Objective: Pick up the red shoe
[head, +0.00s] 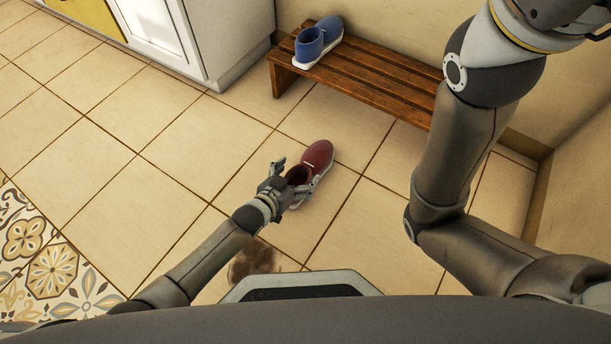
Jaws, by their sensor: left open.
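The red shoe (318,157) stands on the tiled floor in the middle of the head view, its toe pointing away from me. It has a white sole. My left gripper (295,174) is open at the heel end of the shoe. One finger is to the left of the shoe and the other reaches over its right side near the heel. The gripper hides part of the heel; I cannot tell whether the fingers touch it. My right arm is raised at the right, and its gripper is out of view.
A slatted wooden bench (375,82) stands against the wall beyond the red shoe, with a blue shoe (318,42) on its left end. A white cabinet (228,40) is at the upper left. A patterned mat (50,265) lies at lower left. Floor left of the shoe is clear.

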